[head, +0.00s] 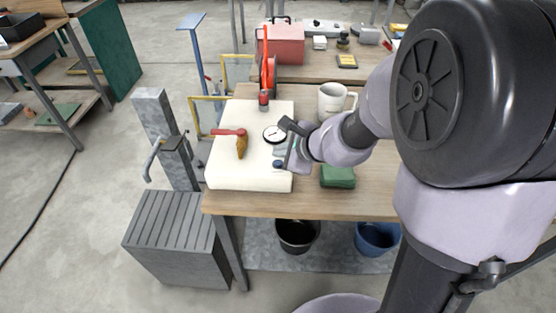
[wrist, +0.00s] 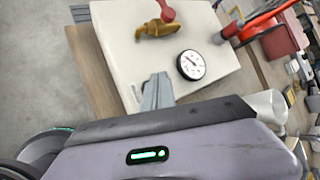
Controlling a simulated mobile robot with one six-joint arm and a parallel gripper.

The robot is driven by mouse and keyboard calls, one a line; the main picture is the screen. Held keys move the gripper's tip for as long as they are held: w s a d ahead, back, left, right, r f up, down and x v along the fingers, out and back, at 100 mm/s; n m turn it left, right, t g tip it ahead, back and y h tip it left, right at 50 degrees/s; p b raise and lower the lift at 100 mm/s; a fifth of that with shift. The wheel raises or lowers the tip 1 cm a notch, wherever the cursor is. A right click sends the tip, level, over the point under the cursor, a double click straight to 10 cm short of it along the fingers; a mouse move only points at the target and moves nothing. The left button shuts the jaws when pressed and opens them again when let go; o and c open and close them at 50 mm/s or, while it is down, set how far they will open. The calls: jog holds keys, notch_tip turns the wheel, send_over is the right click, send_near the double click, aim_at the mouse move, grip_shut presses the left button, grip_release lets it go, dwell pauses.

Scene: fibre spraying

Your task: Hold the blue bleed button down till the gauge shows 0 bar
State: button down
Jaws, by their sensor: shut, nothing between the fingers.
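The white panel block (head: 226,178) lies on the bench and carries a round white gauge (head: 274,134) with a dark needle; its reading is too small to tell. The gauge also shows in the wrist view (wrist: 191,65). A small dark blue button (head: 279,165) sits on the block below the gauge, close to my gripper (head: 279,151). My gripper is shut and empty, its grey fingers pointing at the block. I cannot tell whether they touch the button. In the wrist view the button is hidden behind my gripper (wrist: 156,90).
A brass valve with a red handle (head: 241,145) is left of the gauge. A white mug (head: 335,99) and a green cloth stack (head: 338,176) stand right of the block. A red toolbox (head: 282,45) is behind. Black (head: 297,235) and blue (head: 377,238) buckets stand below.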

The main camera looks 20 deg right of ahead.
aim_at(280, 164)
jog(key=shift+r+p, duration=1.75)
jog(key=shift+r, duration=0.55)
jog(key=shift+f, duration=0.1)
jog(key=s+a+r+n+g+y, duration=0.1)
jog(key=s+a+r+n, duration=0.4)
jog(key=s, duration=0.3)
jog(key=s+a+r+n+g, duration=0.1)
jog(key=s+a+r+n, duration=0.35)
jog(key=s+n, duration=0.35)
jog(key=s+d+n+h, duration=0.2)
jog(key=s+d+n, duration=0.2)
jog(key=s, duration=0.4)
jog(key=shift+d+r+n+g+h+b, duration=0.15)
jog(key=shift+d+n+g+h+b, duration=0.2)
jog(key=shift+d, duration=0.25)
jog(key=shift+s, duration=0.1)
